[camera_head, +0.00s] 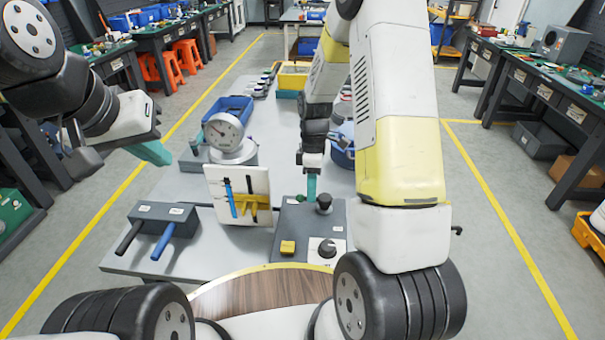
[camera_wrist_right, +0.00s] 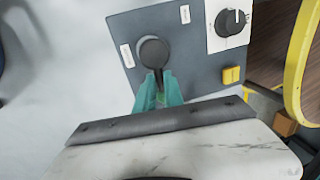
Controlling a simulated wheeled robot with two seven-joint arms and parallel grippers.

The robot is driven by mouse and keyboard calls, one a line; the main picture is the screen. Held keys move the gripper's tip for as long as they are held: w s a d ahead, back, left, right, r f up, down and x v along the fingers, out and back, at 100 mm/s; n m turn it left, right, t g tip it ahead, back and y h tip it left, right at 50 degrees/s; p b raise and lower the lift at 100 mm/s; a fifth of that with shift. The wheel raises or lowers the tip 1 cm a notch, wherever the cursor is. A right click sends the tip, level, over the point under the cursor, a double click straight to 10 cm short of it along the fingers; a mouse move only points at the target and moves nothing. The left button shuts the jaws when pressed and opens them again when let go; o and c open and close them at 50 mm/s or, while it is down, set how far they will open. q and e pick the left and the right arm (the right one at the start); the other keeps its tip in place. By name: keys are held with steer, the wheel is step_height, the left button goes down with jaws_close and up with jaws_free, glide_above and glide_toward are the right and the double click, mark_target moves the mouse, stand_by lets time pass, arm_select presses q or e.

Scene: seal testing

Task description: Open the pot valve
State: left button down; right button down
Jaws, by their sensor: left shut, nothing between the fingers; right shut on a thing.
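A grey control box (camera_head: 297,220) stands on the front of the table and carries a black round-topped valve lever (camera_head: 323,203). In the right wrist view the lever's round top (camera_wrist_right: 153,52) shows just beyond the teal fingertips of my right gripper (camera_wrist_right: 158,88), which are shut on its stem. In the head view my right gripper (camera_head: 311,188) comes down behind the lever at the box. A blue pot (camera_head: 342,155) stands behind, partly hidden by my right arm. My left gripper (camera_head: 155,152) is shut and empty, in the air left of the gauge.
The box also has a yellow button (camera_head: 287,247) and a dial on a white plate (camera_head: 327,249).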

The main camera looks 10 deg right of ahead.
steer(key=shift+n, duration=0.3)
stand_by(0.4)
steer(key=n, duration=0.1)
steer(key=s+n, duration=0.1)
steer(key=n, duration=0.1)
steer(key=shift+s+a+h, duration=0.1)
steer(key=shift+a+h, duration=0.05)
steer(key=shift+h, duration=0.25)
steer(key=n, duration=0.1)
steer(key=s+n, duration=0.1)
steer(key=n, duration=0.3)
steer(key=shift+s+h, duration=0.3)
steer(key=shift+h, duration=0.1)
steer(key=n, duration=0.2)
steer(key=s+d+n, duration=0.1)
steer(key=n, duration=0.1)
steer(key=shift+s+n+t+h, duration=0.15)
steer(key=shift+n+t+h, duration=0.15)
steer(key=shift+t, duration=0.1)
steer(key=shift+s+d+n+t+h, duration=0.2)
steer(key=shift+d+n, duration=0.15)
steer(key=shift+n, duration=0.85)
steer(key=shift+s+d+n+t+h, duration=0.1)
steer(key=shift+s+d+n+t, duration=0.15)
steer(key=shift+n, duration=0.95)
steer(key=shift+d, duration=0.1)
steer(key=c, duration=1.5)
jaws_free()
steer(key=shift+o, duration=0.2)
